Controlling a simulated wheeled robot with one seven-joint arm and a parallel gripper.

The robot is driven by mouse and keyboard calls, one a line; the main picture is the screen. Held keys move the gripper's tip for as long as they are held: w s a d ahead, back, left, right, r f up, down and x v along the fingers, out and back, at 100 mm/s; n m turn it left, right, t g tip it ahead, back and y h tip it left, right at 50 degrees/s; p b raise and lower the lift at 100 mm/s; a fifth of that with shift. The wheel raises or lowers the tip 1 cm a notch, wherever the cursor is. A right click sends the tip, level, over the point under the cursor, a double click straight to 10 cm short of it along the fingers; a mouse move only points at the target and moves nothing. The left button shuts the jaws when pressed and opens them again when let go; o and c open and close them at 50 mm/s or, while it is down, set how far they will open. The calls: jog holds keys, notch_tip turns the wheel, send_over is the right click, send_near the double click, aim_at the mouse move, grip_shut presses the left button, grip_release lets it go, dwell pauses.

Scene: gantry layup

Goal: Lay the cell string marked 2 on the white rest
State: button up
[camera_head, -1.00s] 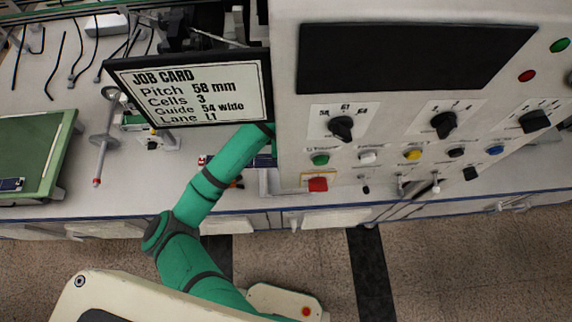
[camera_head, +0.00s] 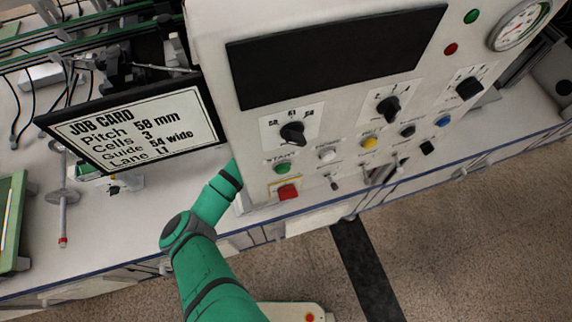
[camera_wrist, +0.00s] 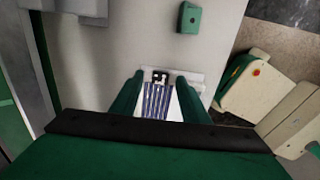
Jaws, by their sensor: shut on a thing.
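In the wrist view my gripper (camera_wrist: 159,80) has its two green fingers either side of a blue cell string (camera_wrist: 158,102) with pale lines along it, and is shut on it. A small dark piece with white marks lies at the string's far end. I cannot read a number on the string. A whitish flat piece (camera_wrist: 193,78) shows just beyond the fingertips; I cannot tell whether it is the white rest or whether the string touches it. In the head view my gripper and the string are hidden behind the control panel.
The control panel (camera_head: 330,125) with knobs and buttons stands before my arm in the head view. The job card screen (camera_head: 135,125) is at its left. A green-topped table piece (camera_head: 12,215) is at the far left. A green block (camera_wrist: 190,17) sits on the bench in the wrist view.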

jog(key=shift+w+d+f, duration=0.35)
jog(key=shift+w+f, duration=0.05)
jog(key=shift+f, duration=2.25)
jog(key=o, duration=1.1)
jog(key=shift+c, duration=0.2)
notch_tip(320, 180, up, 13)
jog(key=shift+f, duration=0.1)
